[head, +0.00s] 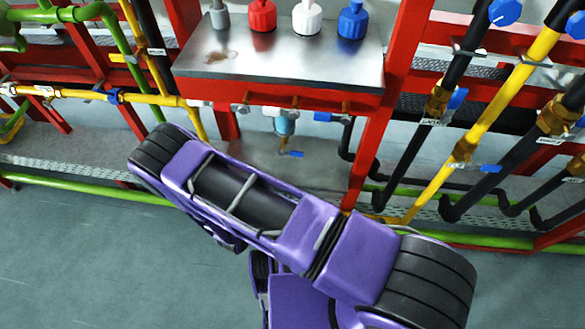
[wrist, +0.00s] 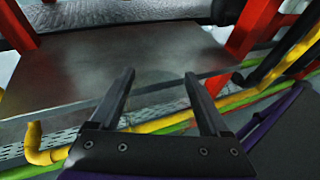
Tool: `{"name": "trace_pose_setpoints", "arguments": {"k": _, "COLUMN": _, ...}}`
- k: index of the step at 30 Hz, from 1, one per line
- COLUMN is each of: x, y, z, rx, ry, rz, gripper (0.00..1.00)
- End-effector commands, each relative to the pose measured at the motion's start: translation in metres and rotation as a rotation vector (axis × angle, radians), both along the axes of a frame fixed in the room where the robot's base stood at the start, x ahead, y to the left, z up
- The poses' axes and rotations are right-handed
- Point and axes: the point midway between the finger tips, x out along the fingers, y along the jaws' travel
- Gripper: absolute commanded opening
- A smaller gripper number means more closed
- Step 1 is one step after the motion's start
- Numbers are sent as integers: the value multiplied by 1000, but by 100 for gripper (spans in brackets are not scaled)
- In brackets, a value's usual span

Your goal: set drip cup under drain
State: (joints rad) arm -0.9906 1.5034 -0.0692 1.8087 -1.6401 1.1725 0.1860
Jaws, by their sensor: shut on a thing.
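The drain (head: 284,150) is a small outlet with a blue lever below a clear-blue bowl (head: 284,124), under the steel counter in the head view. In the wrist view my gripper (wrist: 160,78) has its two dark fingers apart, with a faint, see-through shape between the tips. I take this to be the clear drip cup (wrist: 158,76), held between the fingers; its outline is hard to make out. A grey steel plate (wrist: 75,75) lies beyond the fingers. In the head view my arm hides the gripper and cup.
A steel counter (head: 285,60) carries grey, red, white and blue capped bottles. Red posts (head: 378,130), yellow and black pipes (head: 485,100) and valves crowd the right. Green and yellow pipes run at left. The grey floor (head: 70,260) is clear at lower left.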

Motion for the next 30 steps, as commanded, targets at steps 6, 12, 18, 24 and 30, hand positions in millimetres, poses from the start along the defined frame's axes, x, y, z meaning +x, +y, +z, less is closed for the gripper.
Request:
{"name": "trace_pose_setpoints", "arguments": {"k": 6, "x": 14, "y": 55, "z": 0, "rx": 10, "ry": 8, "rz": 0, "gripper": 26}}
{"name": "trace_pose_setpoints", "arguments": {"k": 12, "x": 42, "y": 42, "z": 3, "rx": 6, "ry": 11, "rz": -6, "gripper": 26}}
{"name": "trace_pose_setpoints", "arguments": {"k": 18, "x": 87, "y": 11, "z": 3, "rx": 6, "ry": 11, "rz": -6, "gripper": 26}}
{"name": "trace_pose_setpoints", "arguments": {"k": 24, "x": 118, "y": -9, "z": 3, "rx": 8, "ry": 13, "rz": -3, "gripper": 26}}
{"name": "trace_pose_setpoints", "arguments": {"k": 30, "x": 130, "y": -15, "z": 3, "rx": 8, "ry": 11, "rz": -1, "gripper": 26}}
